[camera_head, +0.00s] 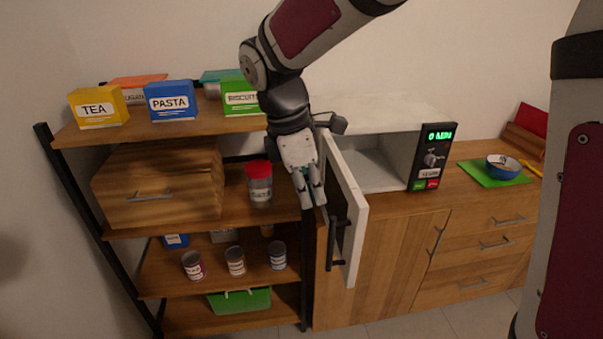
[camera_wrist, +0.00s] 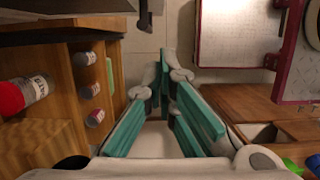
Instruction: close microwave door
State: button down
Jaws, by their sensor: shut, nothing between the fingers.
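The microwave (camera_head: 385,112) is a white box on the wooden counter with a black control panel (camera_head: 431,158) on its right, reading "0 MIN" in green. Its door (camera_head: 349,222) stands open, swung out toward the camera from the left side of the box. A black handle (camera_head: 334,236) is on the door's left face. My gripper (camera_head: 318,203) points down just left of the door's upper part, above the handle. It is shut and empty. In the wrist view its teal-padded fingers (camera_wrist: 165,78) point up the picture. Whether it touches the door is unclear.
A shelf on the left holds TEA (camera_head: 97,108) and PASTA (camera_head: 171,101) boxes, a wooden bread box (camera_head: 157,186), a red-lidded jar (camera_head: 259,184) close to my gripper, and several cans. A blue bowl (camera_head: 503,166) sits on a green mat right of the microwave.

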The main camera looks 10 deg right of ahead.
aim_at(334, 222)
jog(key=d+f, duration=0.1)
jog(key=f, duration=0.1)
jog(key=d+f, duration=0.2)
jog(key=f, duration=0.1)
jog(key=d+f+p, duration=0.1)
jog(key=f, duration=0.1)
jog(key=shift+s+d+f, duration=0.15)
jog(key=shift+d+f, duration=0.1)
jog(key=shift+d, duration=0.75)
